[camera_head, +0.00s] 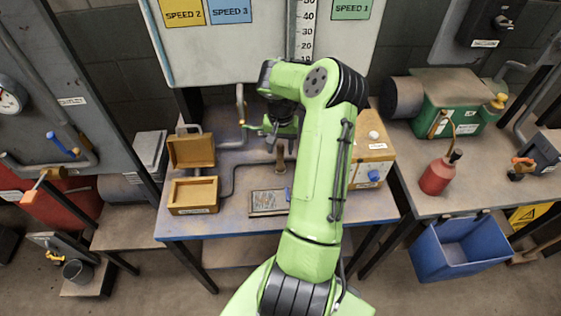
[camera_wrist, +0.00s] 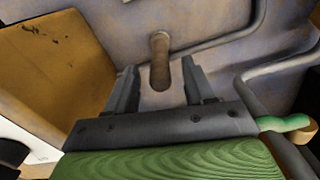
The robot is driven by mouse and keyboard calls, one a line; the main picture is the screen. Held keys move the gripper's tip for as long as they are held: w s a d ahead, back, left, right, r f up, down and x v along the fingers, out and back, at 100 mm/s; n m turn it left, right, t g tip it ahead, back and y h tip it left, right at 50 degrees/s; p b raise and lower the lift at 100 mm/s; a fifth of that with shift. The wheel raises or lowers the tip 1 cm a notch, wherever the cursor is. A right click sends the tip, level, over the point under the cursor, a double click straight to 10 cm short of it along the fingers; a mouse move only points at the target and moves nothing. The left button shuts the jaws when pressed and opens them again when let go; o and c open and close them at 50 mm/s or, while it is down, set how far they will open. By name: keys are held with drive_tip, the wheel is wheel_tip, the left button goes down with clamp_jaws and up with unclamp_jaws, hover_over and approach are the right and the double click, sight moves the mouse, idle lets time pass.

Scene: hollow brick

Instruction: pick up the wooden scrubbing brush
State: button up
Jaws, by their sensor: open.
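A brown wooden piece, which I take to be the scrubbing brush (camera_head: 280,158), is on the blue-grey workbench (camera_head: 235,226), below my gripper (camera_head: 279,132). In the wrist view the brush (camera_wrist: 159,62) shows as a narrow, rounded brown shape between and beyond the two dark fingertips. My gripper (camera_wrist: 157,78) is open, with nothing between its fingers touching them that I can see. Bristles are not visible. In the head view my fingertips are small and hard to make out.
An open wooden box (camera_head: 194,194) stands left on the bench. A framed panel (camera_head: 268,202) lies at the front. A tan box (camera_head: 372,160) stands right; its side fills the wrist view's left (camera_wrist: 45,75). A pipe (camera_wrist: 232,38) runs near the brush.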

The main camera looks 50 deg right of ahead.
clamp_jaws()
idle(0.3)
